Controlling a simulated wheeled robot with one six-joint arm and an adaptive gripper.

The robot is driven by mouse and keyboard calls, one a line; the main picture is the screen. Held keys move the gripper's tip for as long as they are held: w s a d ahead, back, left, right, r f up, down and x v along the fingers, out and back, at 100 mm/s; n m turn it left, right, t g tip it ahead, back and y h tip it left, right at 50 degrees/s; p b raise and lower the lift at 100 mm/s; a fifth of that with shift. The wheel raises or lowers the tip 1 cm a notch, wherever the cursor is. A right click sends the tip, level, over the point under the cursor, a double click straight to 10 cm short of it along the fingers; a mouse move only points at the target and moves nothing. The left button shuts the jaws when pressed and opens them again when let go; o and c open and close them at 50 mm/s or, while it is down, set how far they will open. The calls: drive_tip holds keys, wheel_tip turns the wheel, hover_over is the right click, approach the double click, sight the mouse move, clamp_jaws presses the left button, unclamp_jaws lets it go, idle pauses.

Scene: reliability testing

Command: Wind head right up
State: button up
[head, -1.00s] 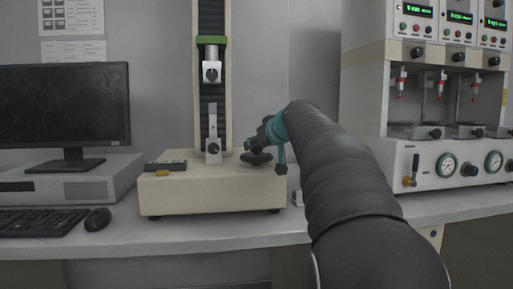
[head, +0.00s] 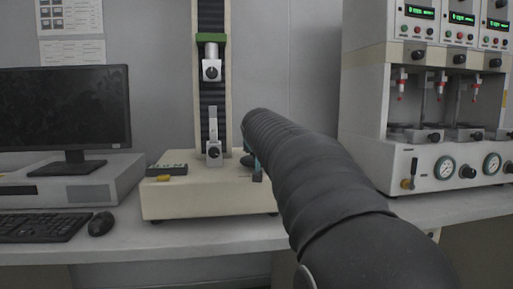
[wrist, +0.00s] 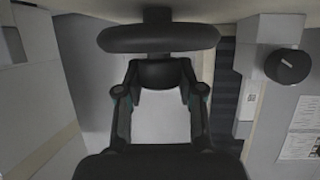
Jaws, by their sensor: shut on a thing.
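The testing machine stands on the bench in the head view, with a cream base (head: 190,205) and a tall dark column. Its head is a green crosshead (head: 210,38) with a silver upper grip (head: 211,70), high on the column. A lower grip (head: 214,152) stands below, with a clear gap between them. A black handwheel (head: 247,161) at the base's right is mostly hidden by my arm. In the wrist view the handwheel (wrist: 158,38) lies across the top, just beyond my gripper's fingers. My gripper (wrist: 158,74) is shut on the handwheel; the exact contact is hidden.
A monitor (head: 65,110), keyboard (head: 40,226) and mouse (head: 101,223) are on the left. A small control box (head: 166,170) sits on the base's left. A large white machine with gauges (head: 440,165) stands on the right.

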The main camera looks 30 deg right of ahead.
drive_tip(key=shift+f+m+g+h, duration=0.1)
drive_tip(key=shift+m+g+h, duration=0.3)
drive_tip(key=shift+m, duration=0.1)
idle(0.4)
drive_tip(key=o, duration=1.2)
drive_tip(key=shift+c, duration=0.2)
drive_tip(key=v, duration=1.2)
drive_tip(key=shift+f, duration=0.1)
